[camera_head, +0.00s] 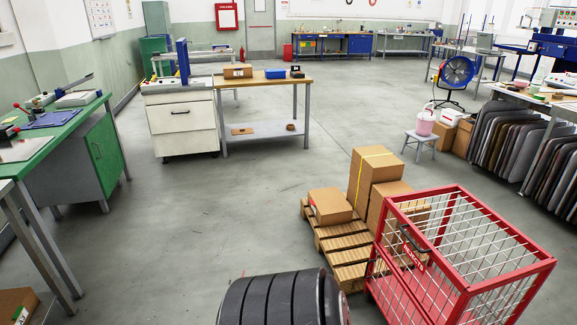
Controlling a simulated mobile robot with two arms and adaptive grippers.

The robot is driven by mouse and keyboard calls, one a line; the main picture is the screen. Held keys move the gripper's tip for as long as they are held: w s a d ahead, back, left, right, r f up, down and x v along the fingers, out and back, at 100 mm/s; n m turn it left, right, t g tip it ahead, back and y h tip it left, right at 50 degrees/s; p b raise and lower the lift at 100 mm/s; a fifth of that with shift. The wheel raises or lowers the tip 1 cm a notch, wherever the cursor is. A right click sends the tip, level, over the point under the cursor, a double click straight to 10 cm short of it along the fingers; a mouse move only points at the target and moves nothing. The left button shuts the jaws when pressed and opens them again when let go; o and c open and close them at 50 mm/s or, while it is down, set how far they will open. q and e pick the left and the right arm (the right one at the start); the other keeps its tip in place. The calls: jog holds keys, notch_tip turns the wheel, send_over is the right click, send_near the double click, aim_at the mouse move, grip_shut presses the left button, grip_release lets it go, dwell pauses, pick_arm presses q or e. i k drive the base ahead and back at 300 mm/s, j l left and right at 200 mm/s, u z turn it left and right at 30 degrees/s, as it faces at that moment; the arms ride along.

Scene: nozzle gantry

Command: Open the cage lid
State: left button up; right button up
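The cage (511,276) stands at the lower right, with a red frame and pale wire mesh sides. Its top (506,222) is a red rectangular frame that looks level with the rim, with mesh lines showing across it. I cannot tell for certain which of these wires belong to the lid. A dark handle (412,241) and a red plate with lettering are on the side facing left. The cage's bottom right part is cut off by the picture edge. Neither of my grippers is in view.
A wooden pallet (349,256) with cardboard boxes (372,172) stands close behind and left of the cage. A black ribbed round object (270,299) is at the bottom edge. A green workbench (62,128) is at left. The floor between is clear.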

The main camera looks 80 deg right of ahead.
aim_at(549, 260)
jog(key=z, duration=3.75)
